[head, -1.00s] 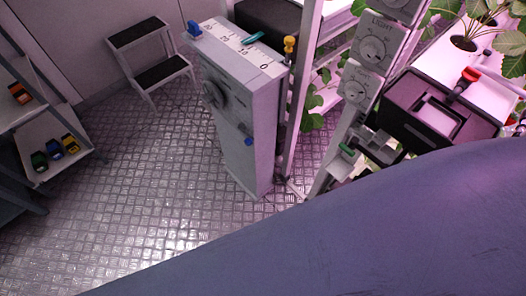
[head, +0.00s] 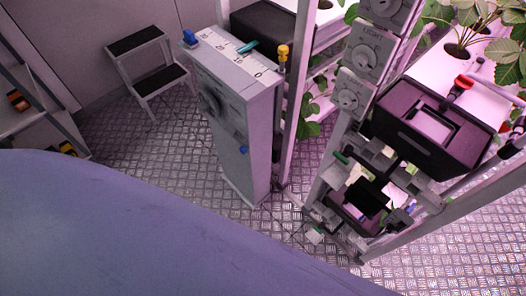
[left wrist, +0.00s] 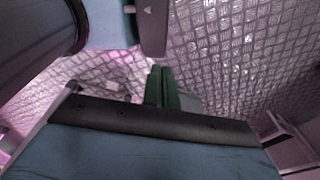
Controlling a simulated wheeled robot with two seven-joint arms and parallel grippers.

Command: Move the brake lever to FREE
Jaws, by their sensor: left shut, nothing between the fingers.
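No lever with a readable BRAKE or FREE label shows, so I cannot tell which part is the brake lever. A red handle (head: 463,83) stands at the black box (head: 410,140) on the rack at right in the head view. A small green handle (head: 341,157) sits low on the dial post. In the left wrist view my left gripper (left wrist: 161,72) shows as green fingers closed together, empty, over metal floor. It touches no lever there. In the head view a large blue-grey arm of mine covers the lower left; no gripper shows. My right gripper is not in view.
A grey cabinet (head: 235,110) with a scale, a teal pointer (head: 248,47) and a yellow knob (head: 282,54) stands beside the rack. A step stool (head: 150,72) is behind it at left. Patterned metal floor (head: 160,133) is clear between stool and cabinet.

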